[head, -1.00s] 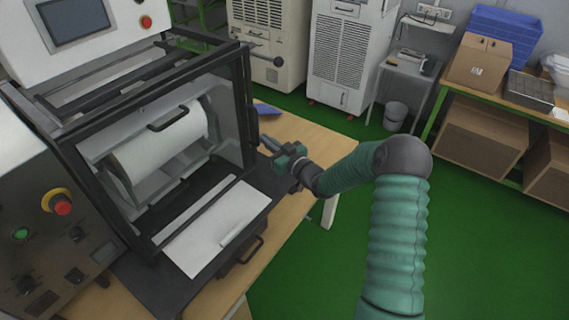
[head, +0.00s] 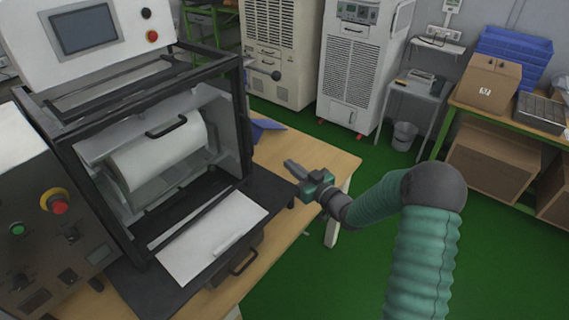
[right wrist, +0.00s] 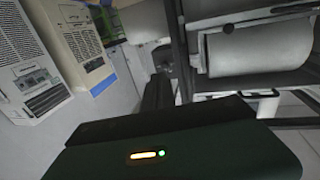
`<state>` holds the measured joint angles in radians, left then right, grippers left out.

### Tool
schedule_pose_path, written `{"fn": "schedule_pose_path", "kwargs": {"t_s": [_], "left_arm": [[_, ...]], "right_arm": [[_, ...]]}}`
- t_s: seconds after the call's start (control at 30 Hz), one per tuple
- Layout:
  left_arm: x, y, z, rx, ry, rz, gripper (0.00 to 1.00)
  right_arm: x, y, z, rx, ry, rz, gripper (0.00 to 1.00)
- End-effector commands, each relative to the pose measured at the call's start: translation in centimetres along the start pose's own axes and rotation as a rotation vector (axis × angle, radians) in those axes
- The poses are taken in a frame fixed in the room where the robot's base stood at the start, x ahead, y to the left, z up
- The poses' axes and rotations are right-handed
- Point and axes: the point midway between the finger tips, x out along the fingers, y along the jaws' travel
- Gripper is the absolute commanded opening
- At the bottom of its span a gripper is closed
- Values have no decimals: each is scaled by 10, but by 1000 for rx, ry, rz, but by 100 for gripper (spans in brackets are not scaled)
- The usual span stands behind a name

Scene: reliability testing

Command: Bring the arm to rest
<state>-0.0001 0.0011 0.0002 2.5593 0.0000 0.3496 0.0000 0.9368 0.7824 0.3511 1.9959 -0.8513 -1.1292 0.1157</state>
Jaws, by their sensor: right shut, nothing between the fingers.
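My right arm (head: 415,235) is green and ribbed and reaches in from the lower right of the head view. My right gripper (head: 292,167) is shut and empty. It is held above the wooden table, to the right of the test machine (head: 245,110), with a gap between them. The right wrist view shows the dark gripper body (right wrist: 200,150) with a small orange and green light, and the machine's white drum (right wrist: 245,52) beyond it. My left gripper is not in view.
The machine's white drum also shows in the head view (head: 155,158). A white sheet (head: 210,238) lies in front of it. The wooden table (head: 318,158) ends just right of my gripper, with open green floor (head: 350,270) beyond. Cabinets, a bin (head: 404,136) and cardboard boxes (head: 487,82) stand farther back.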

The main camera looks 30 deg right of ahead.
Motion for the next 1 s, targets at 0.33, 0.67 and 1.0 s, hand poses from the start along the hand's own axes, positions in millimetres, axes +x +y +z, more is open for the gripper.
{"fn": "schedule_pose_path", "kwargs": {"t_s": [0.33, 0.67, 1.0], "left_arm": [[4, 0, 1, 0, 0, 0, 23], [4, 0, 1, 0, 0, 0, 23], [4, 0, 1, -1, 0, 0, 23]], "right_arm": [[-38, 12, 0, 3, 2, 1, 0], [-37, -73, 53, -64, -501, 63, 0], [-221, -219, 100, 42, -1269, 91, 0]]}}
